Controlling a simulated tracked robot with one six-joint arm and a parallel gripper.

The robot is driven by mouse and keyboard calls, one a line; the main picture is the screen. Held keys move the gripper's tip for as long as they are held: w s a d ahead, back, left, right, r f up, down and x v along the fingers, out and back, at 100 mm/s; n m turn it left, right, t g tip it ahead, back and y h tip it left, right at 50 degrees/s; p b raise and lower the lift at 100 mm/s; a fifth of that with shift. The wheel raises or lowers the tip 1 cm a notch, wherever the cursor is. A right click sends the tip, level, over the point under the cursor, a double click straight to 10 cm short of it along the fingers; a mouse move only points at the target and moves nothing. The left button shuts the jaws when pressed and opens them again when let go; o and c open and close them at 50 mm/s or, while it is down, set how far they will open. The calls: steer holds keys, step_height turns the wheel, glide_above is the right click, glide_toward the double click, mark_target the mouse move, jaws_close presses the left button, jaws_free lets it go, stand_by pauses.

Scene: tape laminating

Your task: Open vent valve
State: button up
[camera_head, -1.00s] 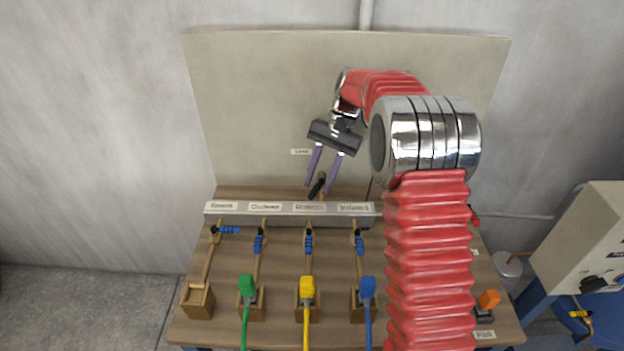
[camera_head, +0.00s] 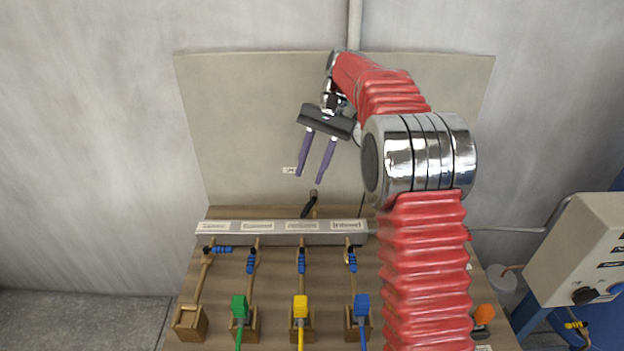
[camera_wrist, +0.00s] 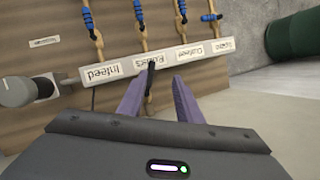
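The vent valve (camera_head: 308,206) is a small valve with a black lever on a brass body, behind the grey labelled manifold. Its lever slants down to the left in the head view. A small label (camera_head: 290,170) is on the panel above it. My gripper (camera_head: 309,179) has two purple fingers, spread apart with nothing between them. In the head view its tips appear just above the black lever, apart from it. In the wrist view the lever (camera_wrist: 151,76) shows between the fingertips, beyond them; the valve body is partly hidden.
The manifold bar (camera_head: 280,238) bears several labels. Blue-handled valves (camera_head: 302,262) hang below it; the leftmost handle (camera_head: 222,249) lies crosswise. Green, yellow (camera_head: 300,306) and blue plugs sit in wooden blocks. A control box (camera_head: 585,245) stands at right. The upright panel (camera_head: 240,120) is close behind my gripper.

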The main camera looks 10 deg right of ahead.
steer(key=shift+r, duration=0.15)
steer(key=shift+c, duration=0.3)
steer(key=shift+s+r, duration=0.1)
steer(key=c, duration=0.3)
steer(key=shift+s+a+r, duration=0.1)
steer(key=shift+s+r, duration=0.35)
steer(key=c, duration=0.3)
steer(key=s+r, duration=0.1)
steer(key=s, duration=0.1)
steer(key=s+r+n+t+h, duration=0.1)
steer(key=s+r, duration=0.1)
steer(key=s, duration=0.1)
steer(key=s+r+t, duration=0.1)
steer(key=s, duration=0.1)
steer(key=shift+s+a+r+n, duration=0.1)
steer(key=shift+s+r+n, duration=0.15)
steer(key=shift+r+n, duration=0.05)
jaws_close()
steer(key=s+d+f+n+t+h, duration=0.1)
steer(key=s+f+n+t, duration=0.1)
steer(key=s, duration=1)
steer(key=s+f+n+t+h, duration=0.2)
steer(key=s+f+t, duration=0.1)
steer(key=s, duration=0.9)
steer(key=shift+d+n+t, duration=0.3)
steer(key=shift+d+t, duration=0.1)
steer(key=shift+t, duration=0.2)
steer(key=shift+w+a, duration=0.1)
steer(key=shift+a, duration=0.05)
